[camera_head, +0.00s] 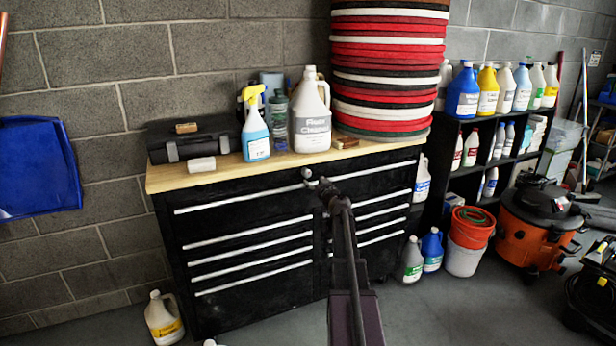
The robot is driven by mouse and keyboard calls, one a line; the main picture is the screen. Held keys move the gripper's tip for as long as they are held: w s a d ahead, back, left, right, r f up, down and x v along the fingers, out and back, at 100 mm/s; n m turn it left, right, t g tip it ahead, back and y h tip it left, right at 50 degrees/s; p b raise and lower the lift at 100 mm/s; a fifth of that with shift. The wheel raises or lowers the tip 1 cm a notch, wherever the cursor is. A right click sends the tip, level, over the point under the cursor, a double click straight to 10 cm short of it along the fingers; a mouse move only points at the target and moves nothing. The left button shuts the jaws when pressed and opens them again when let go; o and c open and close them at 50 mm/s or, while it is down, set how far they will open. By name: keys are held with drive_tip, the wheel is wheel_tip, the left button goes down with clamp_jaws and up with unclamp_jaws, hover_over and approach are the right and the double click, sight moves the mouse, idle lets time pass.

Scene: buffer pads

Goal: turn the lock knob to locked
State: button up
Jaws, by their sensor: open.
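A small round grey lock knob (306,173) sits on the front of the black drawer cabinet (180,262), at the middle of its top edge just below the wooden top. My gripper (316,184) is at the end of my dark arm, right beside the knob and slightly below and to the right of it in the picture. It is open and small in this view. I cannot tell whether its fingers touch the knob. The knob's marking and turn angle are too small to read.
On the wooden top (225,177) stand a spray bottle (255,130), a white cleaner jug (310,115) and a tall stack of red, black and white pads (388,70). A shelf of bottles (500,130) and an orange vacuum (540,225) are at the right. A jug (163,318) stands on the floor at the left.

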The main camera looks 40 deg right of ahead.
sight(308, 175)
drive_tip(key=shift+x, duration=2.95)
drive_tip(key=shift+a, duration=0.1)
clamp_jaws()
